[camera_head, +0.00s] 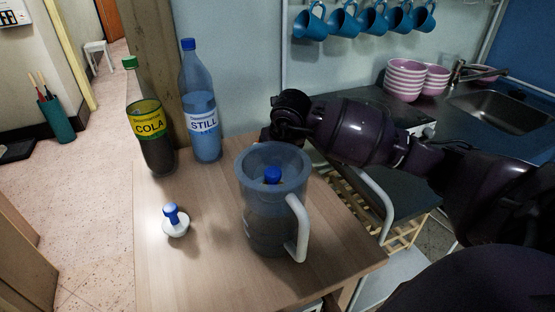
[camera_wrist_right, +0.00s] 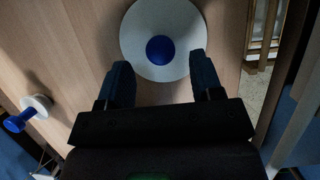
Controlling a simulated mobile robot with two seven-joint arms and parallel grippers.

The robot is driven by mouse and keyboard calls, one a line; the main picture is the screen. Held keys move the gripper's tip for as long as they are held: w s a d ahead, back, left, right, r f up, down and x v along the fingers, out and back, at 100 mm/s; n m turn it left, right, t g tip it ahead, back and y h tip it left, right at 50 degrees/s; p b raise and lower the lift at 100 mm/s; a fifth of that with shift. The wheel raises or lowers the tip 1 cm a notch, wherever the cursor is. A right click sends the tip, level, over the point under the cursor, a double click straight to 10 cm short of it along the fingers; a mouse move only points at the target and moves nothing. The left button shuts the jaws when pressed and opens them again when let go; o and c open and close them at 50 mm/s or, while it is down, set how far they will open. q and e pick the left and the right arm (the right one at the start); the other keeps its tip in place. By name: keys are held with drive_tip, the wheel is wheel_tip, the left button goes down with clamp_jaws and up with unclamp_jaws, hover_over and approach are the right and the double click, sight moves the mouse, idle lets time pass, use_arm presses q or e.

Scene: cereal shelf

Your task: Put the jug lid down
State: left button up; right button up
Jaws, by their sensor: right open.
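The jug lid (camera_wrist_right: 142,28), a white disc with a blue knob, lies just beyond my right fingertips in the right wrist view. My right gripper (camera_wrist_right: 162,75) is open around its near side, with a finger at each side and a gap. In the head view the clear grey-blue jug (camera_head: 262,228), with a pale handle, stands upright on the table. A blue knob (camera_head: 272,175) shows inside the outline of its mouth. I cannot tell what lies under the lid. In the head view my right arm reaches in behind the jug, its fingertips hidden. My left gripper is out of view.
A cola bottle (camera_head: 152,135) and a still water bottle (camera_head: 202,115) stand at the back left of the wooden table (camera_head: 190,280). The table's front left is clear.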

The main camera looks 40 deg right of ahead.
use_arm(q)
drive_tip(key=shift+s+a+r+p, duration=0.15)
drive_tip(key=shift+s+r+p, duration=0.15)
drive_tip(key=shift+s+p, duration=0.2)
use_arm(e)
drive_tip(key=v, duration=0.8)
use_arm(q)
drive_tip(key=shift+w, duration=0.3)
use_arm(e)
drive_tip(key=shift+f, duration=0.1)
